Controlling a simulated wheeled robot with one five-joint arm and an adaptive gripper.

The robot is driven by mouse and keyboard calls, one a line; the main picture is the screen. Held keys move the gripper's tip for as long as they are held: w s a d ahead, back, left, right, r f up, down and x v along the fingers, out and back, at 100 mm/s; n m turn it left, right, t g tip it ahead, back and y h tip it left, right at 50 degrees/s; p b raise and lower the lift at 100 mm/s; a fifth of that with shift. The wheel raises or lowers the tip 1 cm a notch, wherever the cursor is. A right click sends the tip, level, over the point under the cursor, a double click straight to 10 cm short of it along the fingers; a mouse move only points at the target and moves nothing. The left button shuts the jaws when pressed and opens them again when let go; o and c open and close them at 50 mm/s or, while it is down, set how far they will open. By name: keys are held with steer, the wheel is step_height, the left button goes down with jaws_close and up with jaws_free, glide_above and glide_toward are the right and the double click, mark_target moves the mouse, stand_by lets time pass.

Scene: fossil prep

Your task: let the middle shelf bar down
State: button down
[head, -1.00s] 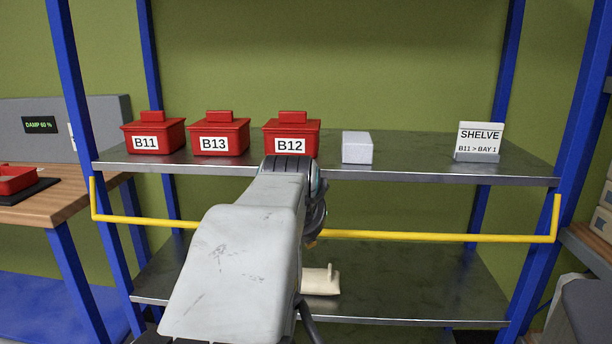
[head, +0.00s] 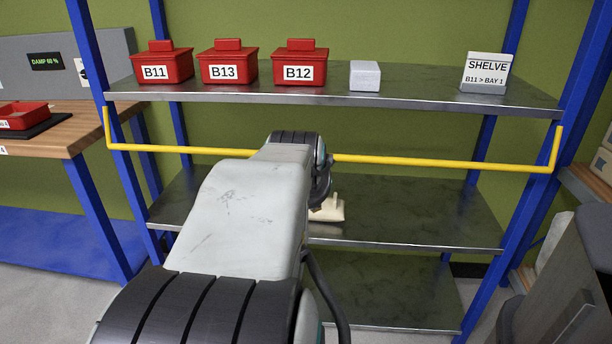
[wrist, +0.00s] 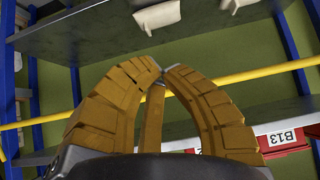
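The yellow shelf bar (head: 440,163) runs across the front of the rack, just below the front edge of the shelf that carries the red boxes. Its ends bend upward at the blue posts. My arm hides part of it in the head view. In the wrist view the bar (wrist: 262,72) passes behind the fingers of my gripper (wrist: 162,70). The fingertips come together, with nothing clearly seen between them. I cannot tell whether they touch the bar. In the head view my arm largely hides the gripper.
Red boxes B11 (head: 163,66), B13 (head: 228,66) and B12 (head: 301,67), a white block (head: 365,76) and a SHELVE sign (head: 486,74) stand on the shelf above the bar. A cream object (head: 330,209) lies on the shelf below. A wooden bench (head: 85,128) is at left.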

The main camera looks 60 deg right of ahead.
steer(key=shift+s+a+f, duration=0.1)
steer(key=shift+a+f, duration=0.15)
steer(key=shift+f, duration=0.55)
steer(key=shift+s+a+f, duration=0.1)
steer(key=shift+a+f, duration=0.1)
steer(key=shift+f, duration=0.55)
steer(key=shift+w, duration=0.1)
